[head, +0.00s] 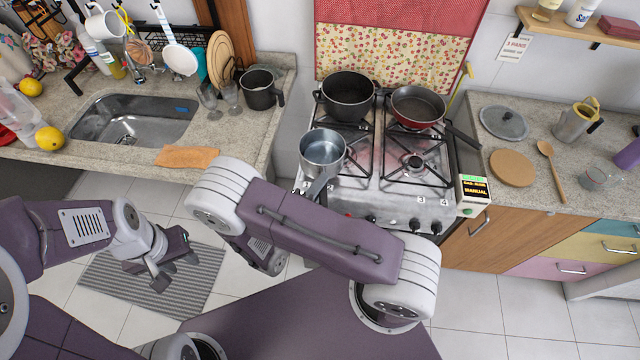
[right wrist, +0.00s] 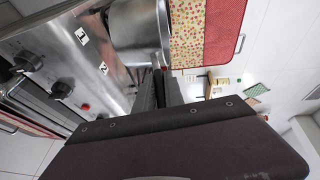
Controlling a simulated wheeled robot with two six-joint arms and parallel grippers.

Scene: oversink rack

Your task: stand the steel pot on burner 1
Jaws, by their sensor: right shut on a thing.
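The steel pot (head: 323,148) is at the front left of the stove (head: 395,205), upright and looking empty. Its left side reaches about the stove's left edge. I cannot tell whether its base touches the grate. Its handle points toward me. In the right wrist view the pot (right wrist: 138,35) is just beyond the fingertips. My right gripper (right wrist: 162,78) is shut on the pot's handle; my own arm mostly hides this in the head view. My left gripper (head: 170,272) is open and empty, low over the floor mat.
A black pot (head: 348,95) stands on the back left burner and a red frying pan (head: 418,104) on the back right. The front right burner (head: 414,162) is bare. Number labels and knobs line the stove's front. The left counter holds a dark pot (head: 258,90).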

